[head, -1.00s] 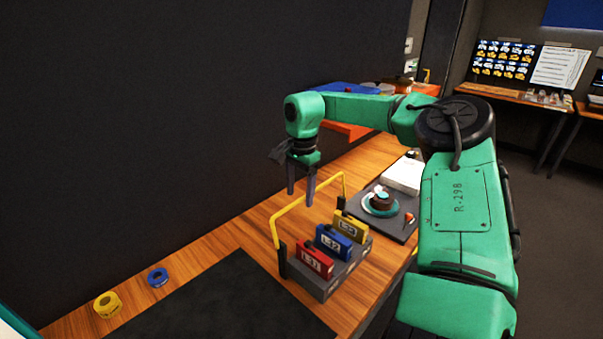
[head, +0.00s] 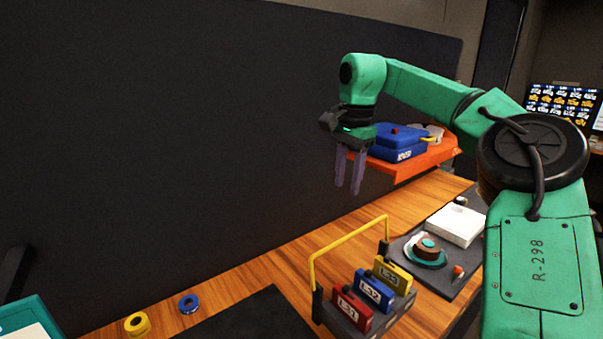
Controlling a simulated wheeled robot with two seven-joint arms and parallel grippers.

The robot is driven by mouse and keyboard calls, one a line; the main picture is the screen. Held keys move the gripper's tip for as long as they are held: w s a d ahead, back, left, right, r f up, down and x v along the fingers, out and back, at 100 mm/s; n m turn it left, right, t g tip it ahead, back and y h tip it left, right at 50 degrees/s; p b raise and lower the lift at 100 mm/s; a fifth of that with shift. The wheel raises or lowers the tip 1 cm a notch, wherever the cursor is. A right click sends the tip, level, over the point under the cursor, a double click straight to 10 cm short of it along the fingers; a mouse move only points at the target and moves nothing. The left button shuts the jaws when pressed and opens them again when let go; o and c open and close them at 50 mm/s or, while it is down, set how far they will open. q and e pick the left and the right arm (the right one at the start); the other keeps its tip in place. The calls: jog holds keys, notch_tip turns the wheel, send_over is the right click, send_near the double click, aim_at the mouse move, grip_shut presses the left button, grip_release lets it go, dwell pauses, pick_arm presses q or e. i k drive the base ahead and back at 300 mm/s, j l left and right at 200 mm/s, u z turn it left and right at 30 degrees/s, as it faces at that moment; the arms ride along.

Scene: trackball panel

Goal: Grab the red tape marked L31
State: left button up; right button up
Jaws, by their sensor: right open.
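The red tape marked L31 (head: 352,309) stands upright as the nearest of three labelled cartridges in a dark holder (head: 337,321). The blue one marked L32 (head: 374,291) and a yellow one (head: 393,276) stand behind it to the right. My right gripper (head: 348,190) is open and empty, fingers pointing down, well above and beyond the holder and apart from the red tape. My left gripper is not in view.
A yellow bar handle (head: 346,243) arches along the holder's left side. A dark tray (head: 462,268) with a plate and a white box (head: 455,226) lies to the right. A blue case (head: 397,142) rests on an orange shelf (head: 428,160). Yellow (head: 136,324) and blue (head: 188,303) rolls lie at left.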

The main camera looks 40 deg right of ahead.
aim_at(349, 307)
jog(key=k, duration=1)
